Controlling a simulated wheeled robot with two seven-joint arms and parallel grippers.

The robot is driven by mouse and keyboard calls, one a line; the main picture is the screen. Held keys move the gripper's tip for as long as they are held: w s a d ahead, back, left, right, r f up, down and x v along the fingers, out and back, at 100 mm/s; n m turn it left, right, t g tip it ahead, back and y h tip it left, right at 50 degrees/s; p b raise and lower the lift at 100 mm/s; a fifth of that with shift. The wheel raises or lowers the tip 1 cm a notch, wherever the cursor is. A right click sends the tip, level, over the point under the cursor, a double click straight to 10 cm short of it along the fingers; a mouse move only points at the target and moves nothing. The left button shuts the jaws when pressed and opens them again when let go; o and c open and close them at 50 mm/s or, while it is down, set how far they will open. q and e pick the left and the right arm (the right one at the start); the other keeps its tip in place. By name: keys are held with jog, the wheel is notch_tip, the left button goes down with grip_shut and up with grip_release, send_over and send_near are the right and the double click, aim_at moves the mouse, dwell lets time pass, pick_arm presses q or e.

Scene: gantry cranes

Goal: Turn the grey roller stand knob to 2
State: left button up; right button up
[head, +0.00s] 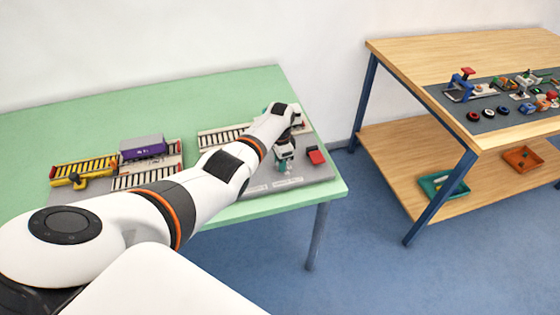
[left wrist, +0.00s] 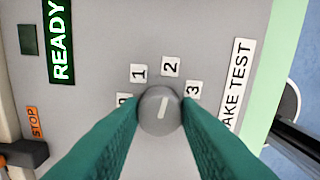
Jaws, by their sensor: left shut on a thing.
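The grey knob (left wrist: 160,111) is round, with a white line on its face, and sits on a grey panel (left wrist: 100,18) in the left wrist view. The white line points up and slightly right, toward the label 2 (left wrist: 170,67). Labels 1 (left wrist: 138,73) and 3 (left wrist: 193,90) stand on either side, and another label at the far left is partly covered. My left gripper (head: 285,152) reaches down over the grey board on the green table. Its teal fingers are shut on the knob from both sides. The knob is hidden in the head view. My right gripper is not in view.
The panel has a lit READY display (left wrist: 60,40) and a STOP label (left wrist: 35,122). A purple container (head: 142,147) sits on the left roller tracks. A wooden table (head: 450,55) with small parts stands right.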

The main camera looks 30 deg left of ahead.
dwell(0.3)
pick_arm(q)
jog(key=o, duration=1)
jog(key=shift+r, duration=0.1)
notch_tip(320, 180, up, 12)
jog(key=shift+f, duration=0.1)
